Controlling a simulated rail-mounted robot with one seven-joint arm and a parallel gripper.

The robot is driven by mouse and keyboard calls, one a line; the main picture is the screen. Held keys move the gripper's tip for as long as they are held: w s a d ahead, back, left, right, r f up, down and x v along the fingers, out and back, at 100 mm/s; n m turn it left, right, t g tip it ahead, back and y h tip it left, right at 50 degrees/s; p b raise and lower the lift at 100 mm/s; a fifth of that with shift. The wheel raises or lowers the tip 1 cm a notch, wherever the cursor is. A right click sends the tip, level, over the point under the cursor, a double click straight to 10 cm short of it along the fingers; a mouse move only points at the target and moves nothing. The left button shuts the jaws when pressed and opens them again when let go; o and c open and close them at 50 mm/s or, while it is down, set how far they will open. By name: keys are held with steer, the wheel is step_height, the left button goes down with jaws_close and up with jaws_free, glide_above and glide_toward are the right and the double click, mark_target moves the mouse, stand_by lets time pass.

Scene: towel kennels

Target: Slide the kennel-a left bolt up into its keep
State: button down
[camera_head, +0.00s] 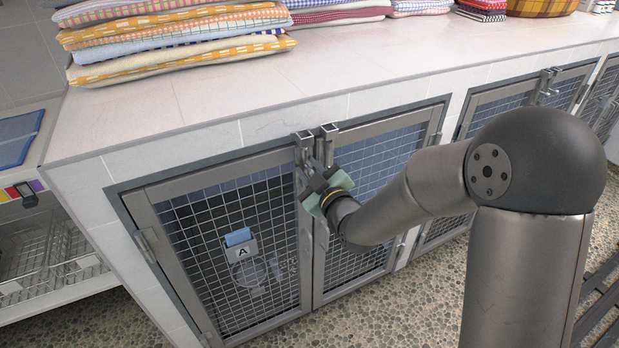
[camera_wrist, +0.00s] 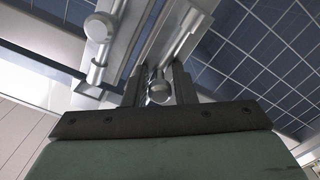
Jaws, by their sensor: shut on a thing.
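Kennel A, marked by an "A" tag (camera_head: 242,251), has two mesh doors that meet at the middle, both standing shut. Two metal bolts sit side by side at the top of that seam, the left bolt hardware (camera_head: 303,147) and the right bolt hardware (camera_head: 328,143). My gripper (camera_head: 318,178) is at the seam just below them. In the wrist view its dark fingers are shut on a round bolt knob (camera_wrist: 160,93). The other bolt's knob (camera_wrist: 100,27) is free beside it. The fingers hide part of the held bolt, and the head view does not clearly show which bolt it is.
The tiled counter (camera_head: 190,97) overhangs just above the doors, with folded towel stacks (camera_head: 175,40) on it. Another kennel's bolts (camera_head: 547,82) are farther right. Wire baskets (camera_head: 40,255) stand at the left. The pebbled floor (camera_head: 400,310) before the doors looks clear.

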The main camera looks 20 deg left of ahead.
steer(key=shift+r, duration=0.5)
steer(key=c, duration=1.3)
jaws_free()
steer(key=shift+f, duration=0.1)
steer(key=shift+s+d, duration=0.25)
steer(key=shift+d, duration=0.05)
steer(key=b+v, duration=0.6)
steer(key=v, duration=0.5)
